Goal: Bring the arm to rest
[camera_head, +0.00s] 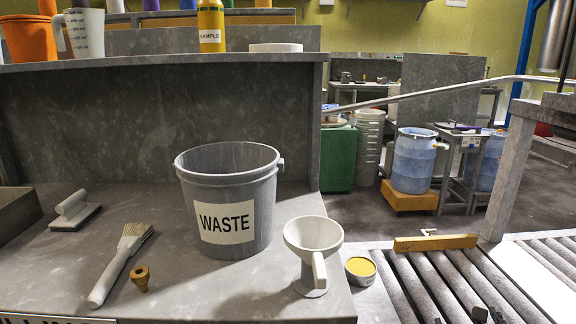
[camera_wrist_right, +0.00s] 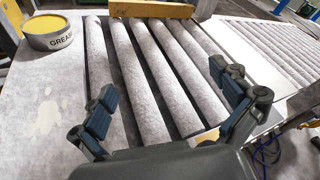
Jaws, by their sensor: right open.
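My right gripper (camera_wrist_right: 163,103) is open and empty in the right wrist view, its two blue-padded fingers spread wide above the conveyor rollers (camera_wrist_right: 143,80). In the head view only small dark tips of the right gripper (camera_head: 461,317) show at the bottom edge, over the rollers. The rest of the right arm is out of the picture. My left gripper is in neither view.
A grey WASTE pail (camera_head: 228,200), white funnel (camera_head: 312,240), brush (camera_head: 118,265) and small brass piece (camera_head: 141,279) stand or lie on the bench. A yellow-topped grease tin (camera_wrist_right: 47,32) is beside the rollers. A wooden bar (camera_head: 436,243) crosses the rollers' far end.

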